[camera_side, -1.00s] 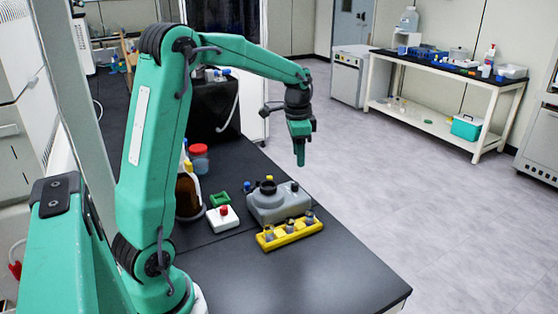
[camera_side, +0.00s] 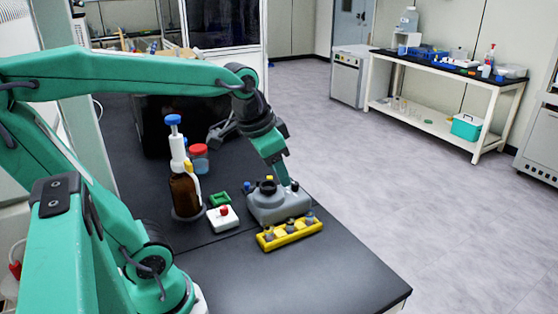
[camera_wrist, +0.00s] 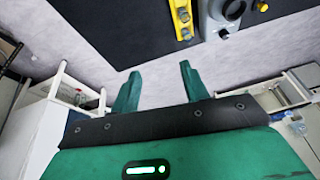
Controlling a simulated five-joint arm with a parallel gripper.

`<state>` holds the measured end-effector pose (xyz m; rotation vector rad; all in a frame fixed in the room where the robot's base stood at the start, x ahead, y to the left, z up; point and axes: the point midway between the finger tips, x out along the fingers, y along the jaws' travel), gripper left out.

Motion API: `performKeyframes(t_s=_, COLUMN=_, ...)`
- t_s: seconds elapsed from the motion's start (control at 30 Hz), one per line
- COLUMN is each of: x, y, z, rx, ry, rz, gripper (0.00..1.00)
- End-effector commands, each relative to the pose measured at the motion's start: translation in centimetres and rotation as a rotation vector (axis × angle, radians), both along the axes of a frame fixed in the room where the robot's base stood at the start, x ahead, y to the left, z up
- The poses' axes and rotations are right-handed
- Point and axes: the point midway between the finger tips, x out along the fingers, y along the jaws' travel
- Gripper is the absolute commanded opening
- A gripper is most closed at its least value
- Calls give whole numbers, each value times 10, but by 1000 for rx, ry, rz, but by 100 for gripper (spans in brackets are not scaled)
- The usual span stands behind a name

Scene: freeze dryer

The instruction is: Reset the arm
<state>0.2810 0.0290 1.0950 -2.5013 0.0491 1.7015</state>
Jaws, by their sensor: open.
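My gripper (camera_side: 290,184) points down and slightly right in the side view. Its tip overlaps the back of the grey device (camera_side: 277,206) there; I cannot tell how much height lies between them. In the wrist view my gripper (camera_wrist: 158,72) has its two green fingers spread apart, with nothing between them but the floor behind. My arm reaches across from the left, with its upper part leaning back.
A yellow rack (camera_side: 289,234) stands in front of the grey device on the black bench (camera_side: 300,276). A white box with a red knob (camera_side: 222,219), a brown bottle (camera_side: 183,192) and a red-lidded jar (camera_side: 199,159) stand left. The bench's front is clear.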

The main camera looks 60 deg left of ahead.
Motion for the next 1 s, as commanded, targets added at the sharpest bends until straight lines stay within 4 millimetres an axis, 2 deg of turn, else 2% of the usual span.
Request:
performKeyframes(t_s=0.2, x=-34, y=-19, z=-6, rx=-41, ry=-69, rz=45, gripper=45)
performKeyframes(t_s=0.4, x=-52, y=-27, z=-14, rx=-73, ry=-106, rz=78, gripper=45)
performKeyframes(t_s=1.0, x=-57, y=-29, z=-16, rx=-83, ry=-115, rz=88, gripper=45)
